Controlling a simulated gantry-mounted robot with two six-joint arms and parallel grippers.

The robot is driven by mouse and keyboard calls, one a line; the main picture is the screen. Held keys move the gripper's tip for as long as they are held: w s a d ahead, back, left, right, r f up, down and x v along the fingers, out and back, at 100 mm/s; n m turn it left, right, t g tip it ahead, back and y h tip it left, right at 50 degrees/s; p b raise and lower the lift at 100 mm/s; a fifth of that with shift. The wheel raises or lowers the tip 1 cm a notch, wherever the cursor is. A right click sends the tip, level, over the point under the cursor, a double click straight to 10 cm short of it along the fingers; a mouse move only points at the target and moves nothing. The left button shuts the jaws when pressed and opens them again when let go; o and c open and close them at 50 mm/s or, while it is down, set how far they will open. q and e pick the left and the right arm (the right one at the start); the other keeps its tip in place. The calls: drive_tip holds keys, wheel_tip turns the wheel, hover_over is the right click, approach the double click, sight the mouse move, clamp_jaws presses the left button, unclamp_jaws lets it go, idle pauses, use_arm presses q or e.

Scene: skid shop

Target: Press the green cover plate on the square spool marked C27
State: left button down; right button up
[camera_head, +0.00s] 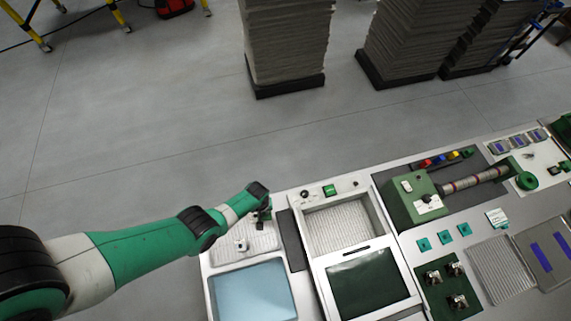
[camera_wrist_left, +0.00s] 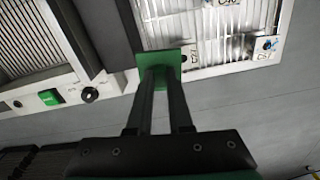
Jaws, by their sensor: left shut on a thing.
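My left gripper (camera_head: 265,213) is shut on a small green cover plate (camera_wrist_left: 172,57). In the left wrist view the plate sits between the tips of the gripper's fingers (camera_wrist_left: 161,74), over the edge of a ribbed white tray (camera_wrist_left: 215,70). The tray also shows in the head view (camera_head: 222,259). White square spools with small labels stand in the tray; one (camera_head: 241,245) shows near the gripper. The labels are too small to tell which is C27. I cannot tell whether the plate touches a spool. My right gripper is not in view.
A pale blue panel (camera_head: 252,292) lies in front of the tray. An empty ribbed bay (camera_head: 343,226) and a dark green panel (camera_head: 368,284) are to its right. A green machine with a roller (camera_head: 413,201) stands further right. Grey floor lies beyond the bench.

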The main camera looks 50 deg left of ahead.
use_arm(q)
drive_tip(key=shift+s+a+f+n, duration=0.3)
drive_tip(key=shift+s+a+f, duration=0.1)
drive_tip(key=shift+s, duration=0.15)
drive_tip(key=shift+s+a+f+n, duration=0.3)
drive_tip(key=shift+s+a+f, duration=0.05)
drive_tip(key=shift+s, duration=0.15)
drive_tip(key=s+a, duration=0.1)
drive_tip(key=a, duration=0.2)
drive_tip(key=b, duration=0.6)
hover_over(254, 217)
drive_tip(key=shift+n, duration=0.3)
wheel_tip(254, 217, down, 6)
drive_tip(key=shift+w+a+f, duration=0.1)
drive_tip(key=shift+f, duration=0.1)
drive_tip(key=shift+f+b, duration=0.65)
drive_tip(key=shift+b, duration=0.2)
drive_tip(key=shift+c, duration=1.8)
unclamp_jaws()
drive_tip(key=shift+r, duration=0.1)
wheel_tip(254, 217, up, 8)
drive_tip(key=p, duration=0.8)
